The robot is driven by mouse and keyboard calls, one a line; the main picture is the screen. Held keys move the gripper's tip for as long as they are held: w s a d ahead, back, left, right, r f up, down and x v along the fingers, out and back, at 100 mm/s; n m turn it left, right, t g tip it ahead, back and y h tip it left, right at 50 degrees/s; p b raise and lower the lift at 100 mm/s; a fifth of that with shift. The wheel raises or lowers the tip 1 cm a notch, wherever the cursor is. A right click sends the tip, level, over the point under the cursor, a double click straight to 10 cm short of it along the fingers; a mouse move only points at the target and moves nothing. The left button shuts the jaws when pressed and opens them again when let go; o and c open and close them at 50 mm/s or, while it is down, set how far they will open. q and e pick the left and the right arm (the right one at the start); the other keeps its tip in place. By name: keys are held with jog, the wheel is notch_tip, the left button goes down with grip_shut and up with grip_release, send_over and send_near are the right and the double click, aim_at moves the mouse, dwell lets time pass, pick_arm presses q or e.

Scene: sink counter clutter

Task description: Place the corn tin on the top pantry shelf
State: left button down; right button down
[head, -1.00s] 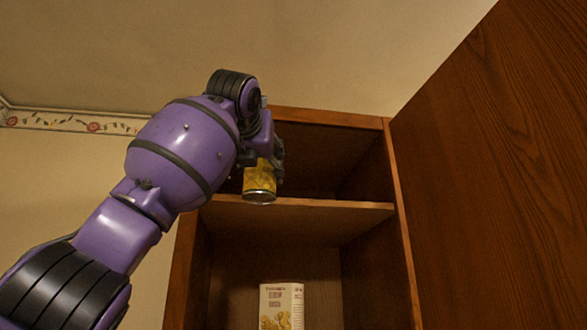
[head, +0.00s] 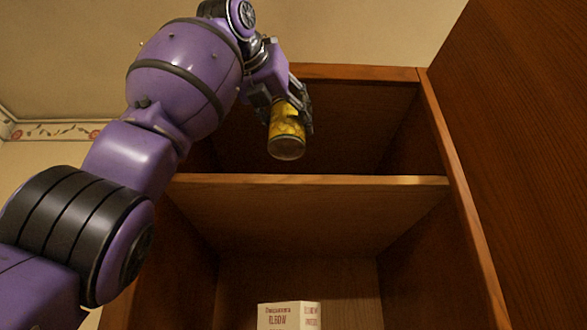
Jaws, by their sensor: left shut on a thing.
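The corn tin (head: 287,137) is a yellow can with a metal rim, in the middle of the head view. My left gripper (head: 290,108) is shut on it and holds it tilted, with its round end facing down toward me. The tin appears above the front edge of the top pantry shelf (head: 320,181), in front of the open upper compartment. A clear gap shows between tin and shelf edge. The fingers partly hide the tin's upper part. My right gripper is not in view.
The wooden pantry (head: 455,190) has an upper compartment with no items visible. A white box (head: 288,316) stands in the compartment below. A large wooden panel (head: 530,130) rises at the right. My left arm covers the pantry's left side.

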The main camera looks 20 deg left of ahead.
aim_at(287, 151)
pick_arm(q)
jog(key=shift+s+f, duration=0.15)
jog(key=shift+f, duration=0.35)
jog(key=f, duration=0.4)
jog(key=shift+w+f, duration=0.2)
jog(key=shift+s+f, duration=0.1)
jog(key=shift+f, duration=0.55)
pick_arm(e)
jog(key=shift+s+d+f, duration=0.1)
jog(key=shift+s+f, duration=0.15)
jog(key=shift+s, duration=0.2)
pick_arm(q)
jog(key=shift+f, duration=0.4)
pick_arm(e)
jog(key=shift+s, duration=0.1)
pick_arm(q)
jog(key=c, duration=0.6)
grip_release()
jog(key=shift+f, duration=0.1)
